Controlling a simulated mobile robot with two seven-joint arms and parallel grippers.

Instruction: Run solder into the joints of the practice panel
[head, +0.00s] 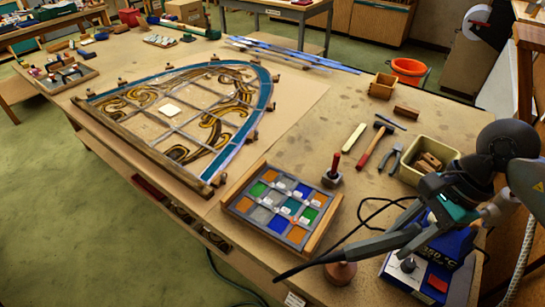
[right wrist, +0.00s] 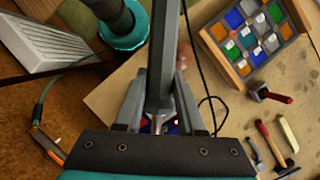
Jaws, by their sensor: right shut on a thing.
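The practice panel (head: 270,216) is a small grid of blue, green, orange and clear squares with grey joints and pale spots. It lies against wooden strips near the table's front edge and also shows at the top right of the right wrist view (right wrist: 250,38). My right gripper (head: 428,222) is shut on a long grey tool (head: 385,243), which looks like a soldering iron. Its thin dark end points left, just in front of the panel and apart from it. In the right wrist view the tool (right wrist: 162,60) runs straight up between the fingers (right wrist: 160,95). My left gripper is out of view.
A red-handled tool (head: 333,172), hammer (head: 373,147), pliers (head: 392,160) and cream bin (head: 411,172) lie behind. A large arched leaded panel (head: 185,118) fills the left.

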